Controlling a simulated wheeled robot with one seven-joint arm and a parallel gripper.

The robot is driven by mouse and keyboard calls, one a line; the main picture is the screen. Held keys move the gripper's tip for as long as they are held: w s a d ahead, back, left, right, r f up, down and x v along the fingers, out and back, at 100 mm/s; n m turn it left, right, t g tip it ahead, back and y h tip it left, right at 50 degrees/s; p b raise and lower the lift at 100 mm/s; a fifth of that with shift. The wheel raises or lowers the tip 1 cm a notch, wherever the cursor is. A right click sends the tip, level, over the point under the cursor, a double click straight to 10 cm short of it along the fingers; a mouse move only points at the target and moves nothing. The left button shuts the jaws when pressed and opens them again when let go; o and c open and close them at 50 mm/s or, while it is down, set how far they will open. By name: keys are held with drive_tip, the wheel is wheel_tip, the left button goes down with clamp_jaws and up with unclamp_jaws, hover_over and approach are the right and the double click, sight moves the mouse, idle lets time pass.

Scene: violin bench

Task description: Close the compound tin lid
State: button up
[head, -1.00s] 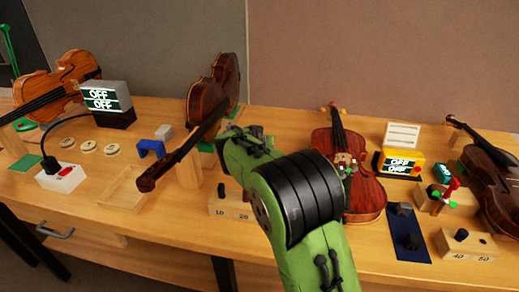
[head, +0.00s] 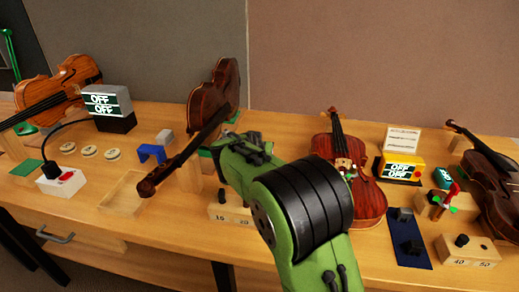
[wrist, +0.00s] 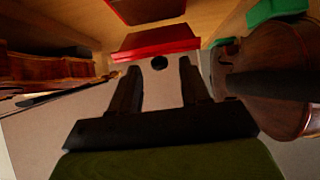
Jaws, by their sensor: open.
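In the wrist view a bright red slab-like part (wrist: 158,42) lies just beyond my fingertips, with a small round black spot at its lower edge. A darker red part (wrist: 146,10) shows farther up, at the frame's top edge. These look like parts of the compound tin, but I cannot tell which is the lid or how far it stands open. My gripper (wrist: 158,66) is open, its two dark fingers apart with nothing seen between them. I cannot tell whether it touches the red part.
A violin (head: 343,178) lies right of my arm, and another (head: 207,110) stands propped to the left. A violin body (wrist: 268,85) shows close on the right in the wrist view. A block marked 10 and 20 (head: 228,213) sits by my arm.

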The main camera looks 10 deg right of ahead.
drive_tip(key=p+v, duration=0.2)
drive_tip(key=v, duration=1.1)
drive_tip(key=shift+s+r, duration=0.2)
drive_tip(key=shift+r, duration=0.05)
